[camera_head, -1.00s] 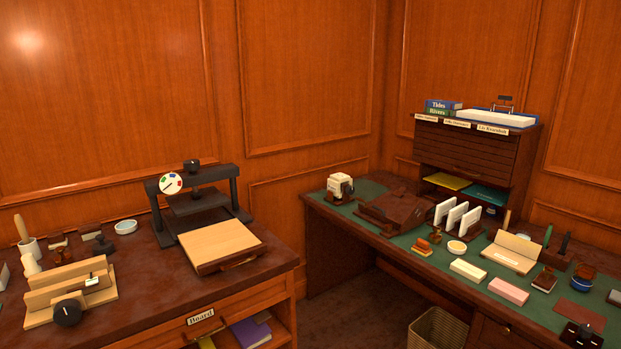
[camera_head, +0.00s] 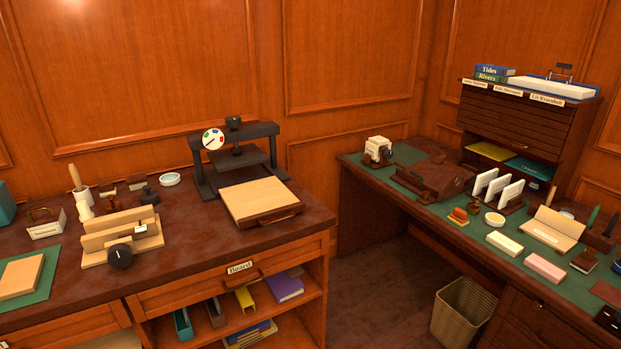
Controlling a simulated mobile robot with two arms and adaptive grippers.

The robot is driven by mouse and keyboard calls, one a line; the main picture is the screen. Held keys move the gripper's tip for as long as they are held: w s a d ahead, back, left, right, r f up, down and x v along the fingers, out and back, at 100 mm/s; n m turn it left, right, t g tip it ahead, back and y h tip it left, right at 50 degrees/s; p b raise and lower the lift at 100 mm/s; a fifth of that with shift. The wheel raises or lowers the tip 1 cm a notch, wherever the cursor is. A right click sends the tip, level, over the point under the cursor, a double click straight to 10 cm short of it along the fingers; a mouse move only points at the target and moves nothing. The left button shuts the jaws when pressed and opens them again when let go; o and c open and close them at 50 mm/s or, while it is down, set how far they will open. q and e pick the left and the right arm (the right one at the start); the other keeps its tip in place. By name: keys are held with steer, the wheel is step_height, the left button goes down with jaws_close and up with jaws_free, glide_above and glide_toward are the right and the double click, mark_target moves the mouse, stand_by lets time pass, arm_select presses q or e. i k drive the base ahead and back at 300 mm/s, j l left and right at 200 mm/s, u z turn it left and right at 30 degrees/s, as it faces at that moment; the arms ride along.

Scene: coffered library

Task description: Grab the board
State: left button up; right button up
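A pale flat wooden board (camera_head: 253,200) lies on a dark base with a handle at its front, in front of a black press (camera_head: 240,155) with a round dial. It sits near the right end of the brown-topped left bench (camera_head: 200,240). A drawer (camera_head: 215,284) below it carries a label reading "Board" (camera_head: 239,267) and looks shut, so its inside is hidden. Another small pale board (camera_head: 20,276) lies on a green mat (camera_head: 45,268) at the far left. Neither of my grippers is in view.
A wooden block fixture with a black knob (camera_head: 120,256) stands left of the press. An open shelf (camera_head: 225,330) under the drawer holds books and folders. A green-topped desk (camera_head: 415,155) stands at the right, with a wicker bin (camera_head: 463,311) below. Floor shows between bench and desk.

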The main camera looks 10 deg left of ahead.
mark_target(21, 278)
steer(key=u, duration=1.9)
steer(key=i+j+u, duration=0.1)
steer(key=i+j, duration=0.2)
steer(key=i+j+u, duration=0.1)
steer(key=i+j, duration=0.15)
steer(key=i, duration=0.25)
